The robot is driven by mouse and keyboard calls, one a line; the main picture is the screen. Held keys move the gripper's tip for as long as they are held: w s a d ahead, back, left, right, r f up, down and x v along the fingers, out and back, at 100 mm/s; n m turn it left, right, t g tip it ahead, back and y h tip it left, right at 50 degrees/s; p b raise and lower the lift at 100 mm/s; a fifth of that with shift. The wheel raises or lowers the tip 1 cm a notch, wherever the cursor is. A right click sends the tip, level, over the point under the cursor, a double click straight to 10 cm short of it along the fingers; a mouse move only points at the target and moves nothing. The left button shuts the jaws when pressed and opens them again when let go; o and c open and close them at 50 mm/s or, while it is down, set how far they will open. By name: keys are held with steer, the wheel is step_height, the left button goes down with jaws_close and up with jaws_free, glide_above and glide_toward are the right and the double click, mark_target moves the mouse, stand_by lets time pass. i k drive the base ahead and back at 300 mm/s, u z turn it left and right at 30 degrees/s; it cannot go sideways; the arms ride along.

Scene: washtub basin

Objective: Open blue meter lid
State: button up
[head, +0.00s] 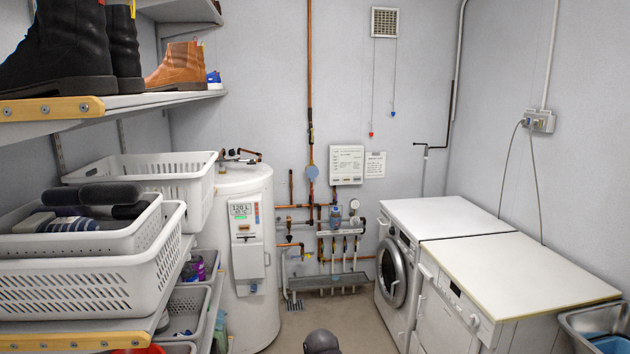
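Small blue-capped fittings sit among the copper pipes on the back wall. One, which looks like a blue meter (335,213), is on the pipework left of a round white gauge (355,204). I cannot tell whether the meter's lid is open or shut at this size. My gripper does not show clearly; only a dark rounded part, perhaps of my arm, shows at the bottom edge.
A white water heater (260,235) stands left of the pipes, with a low grey tray (328,281) beneath them. A washing machine (400,260) stands right. Shelves with white baskets (100,280) line the left. The floor between is clear.

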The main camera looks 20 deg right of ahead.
mark_target(312, 172)
steer(key=z, duration=0.2)
steer(key=i, duration=0.75)
steer(key=z, duration=0.35)
steer(key=i, duration=2.9)
steer(key=u, duration=0.3)
